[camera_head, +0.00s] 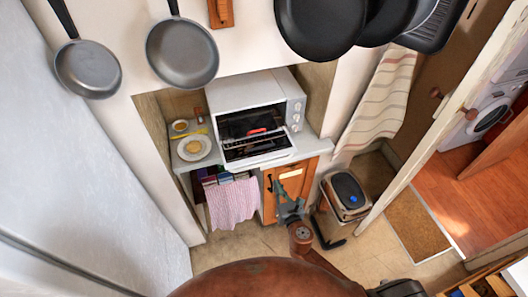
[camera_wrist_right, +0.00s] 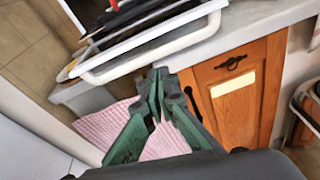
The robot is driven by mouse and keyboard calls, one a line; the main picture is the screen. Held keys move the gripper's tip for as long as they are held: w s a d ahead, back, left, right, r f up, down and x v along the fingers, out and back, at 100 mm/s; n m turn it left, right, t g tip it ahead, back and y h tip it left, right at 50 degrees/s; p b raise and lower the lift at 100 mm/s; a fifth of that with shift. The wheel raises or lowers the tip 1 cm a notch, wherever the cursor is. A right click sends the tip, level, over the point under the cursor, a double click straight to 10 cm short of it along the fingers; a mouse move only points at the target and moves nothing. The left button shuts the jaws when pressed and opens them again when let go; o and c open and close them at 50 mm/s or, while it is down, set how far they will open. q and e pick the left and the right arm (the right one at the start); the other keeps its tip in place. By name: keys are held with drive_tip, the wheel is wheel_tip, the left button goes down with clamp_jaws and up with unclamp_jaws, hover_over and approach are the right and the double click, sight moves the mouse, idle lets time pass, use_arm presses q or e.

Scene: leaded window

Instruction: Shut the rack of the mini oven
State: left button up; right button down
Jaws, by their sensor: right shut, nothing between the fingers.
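The white mini oven (camera_head: 245,92) stands on the counter in the niche, with its door (camera_head: 262,160) folded down. The rack (camera_head: 255,142) shows at the opening, above the lowered door, and appears pulled out. A red item (camera_head: 257,130) shows inside the oven. In the right wrist view the door's white handle bar (camera_wrist_right: 150,55) crosses the top. My right gripper (camera_head: 276,186) is shut and empty, in front of and below the door. Its fingertips (camera_wrist_right: 158,78) are close to the handle bar in the right wrist view; I cannot tell if they touch. My left gripper is not in view.
A plate with food (camera_head: 194,147) stands on the counter left of the oven. A pink checked towel (camera_head: 232,202) hangs below, beside a wooden cabinet door (camera_head: 292,185). A bin (camera_head: 346,190) stands on the right. Pans (camera_head: 182,52) hang above.

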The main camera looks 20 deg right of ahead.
sight(264, 159)
wheel_tip(264, 159, up, 6)
drive_tip(key=a+f+n+t, duration=0.1)
drive_tip(key=a+n, duration=0.1)
drive_tip(key=w, duration=1.2)
drive_tip(key=shift+w+f, duration=0.15)
drive_tip(key=shift+w, duration=0.05)
drive_tip(key=shift+w+a+p, duration=0.1)
drive_tip(key=shift+w+p, duration=0.2)
drive_tip(key=shift+w, duration=0.4)
